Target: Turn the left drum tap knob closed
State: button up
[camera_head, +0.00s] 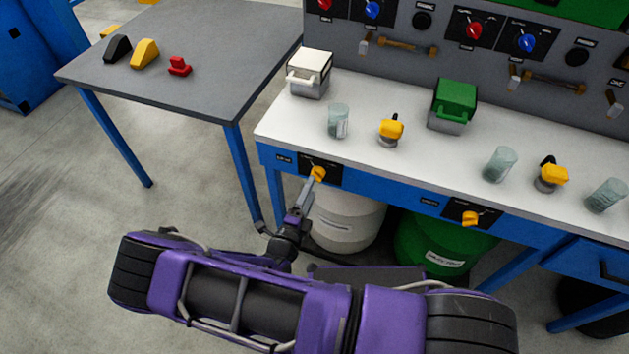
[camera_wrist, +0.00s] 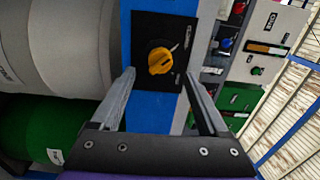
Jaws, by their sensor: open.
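The left drum tap knob (camera_head: 318,173) is yellow and sits on a black plate on the blue front edge of the bench, above the white drum (camera_head: 345,215). My gripper (camera_head: 309,190) reaches up to it from below. In the wrist view the knob (camera_wrist: 159,61) shows whole, beyond and between the two fingertips. The fingers (camera_wrist: 158,85) are spread wide, with nothing between them, and look apart from the knob. The right tap knob (camera_head: 470,218) is also yellow, above the green drum (camera_head: 440,245).
On the white bench top (camera_head: 370,155) stand a white-lidded box (camera_head: 309,75), a green-lidded box (camera_head: 453,105), several glass jars and yellow-topped items. A grey side table (camera_head: 215,55) stands to the left. Floor between table and bench is narrow.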

jog(key=v, duration=1.2)
jog(key=shift+s, duration=0.35)
jog(key=shift+a, duration=0.1)
